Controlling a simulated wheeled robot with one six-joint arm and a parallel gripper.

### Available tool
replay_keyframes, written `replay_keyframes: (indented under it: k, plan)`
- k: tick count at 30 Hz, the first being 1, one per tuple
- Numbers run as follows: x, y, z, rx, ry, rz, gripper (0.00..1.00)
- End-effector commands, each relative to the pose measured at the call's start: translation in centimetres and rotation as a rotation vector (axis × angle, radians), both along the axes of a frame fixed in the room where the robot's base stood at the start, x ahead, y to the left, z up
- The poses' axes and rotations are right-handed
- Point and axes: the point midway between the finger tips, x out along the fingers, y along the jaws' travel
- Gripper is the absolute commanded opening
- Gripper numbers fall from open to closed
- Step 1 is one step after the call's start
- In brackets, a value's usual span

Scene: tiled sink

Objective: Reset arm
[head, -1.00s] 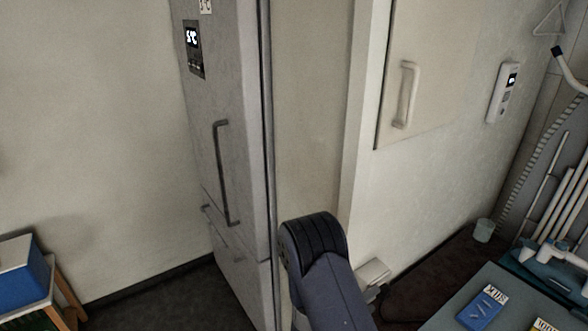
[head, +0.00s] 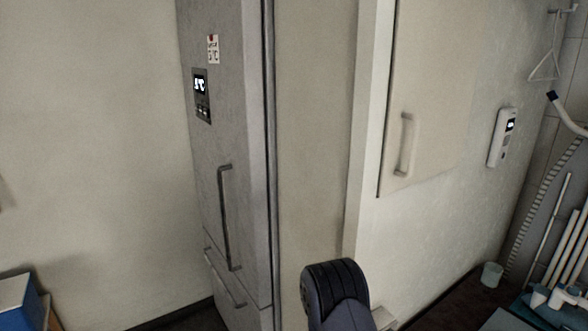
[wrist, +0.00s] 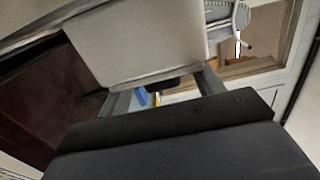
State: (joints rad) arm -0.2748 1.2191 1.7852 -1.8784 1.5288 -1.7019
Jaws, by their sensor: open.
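My arm (head: 335,295) shows as a dark rounded link at the bottom middle of the head view, in front of the wall beside the fridge. My gripper is outside the head view. In the wrist view my gripper (wrist: 165,90) is open, with two grey fingers reaching out from a dark bar. I see nothing held between the fingers.
A grey fridge (head: 232,130) with a display and dark handles stands left of my arm. A pale cabinet door (head: 430,90) and a white wall unit (head: 502,137) are at the right. A small cup (head: 491,275) stands low at the right. A blue box (head: 18,300) is at lower left.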

Motion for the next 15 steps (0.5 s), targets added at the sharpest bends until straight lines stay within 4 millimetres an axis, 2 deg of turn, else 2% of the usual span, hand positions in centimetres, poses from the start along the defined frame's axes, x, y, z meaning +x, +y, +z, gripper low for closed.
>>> replay_keyframes:
  k: [15]
  plan:
    - [-3.8,6.0,-0.1,0.0,-0.001,0.005,0.63]
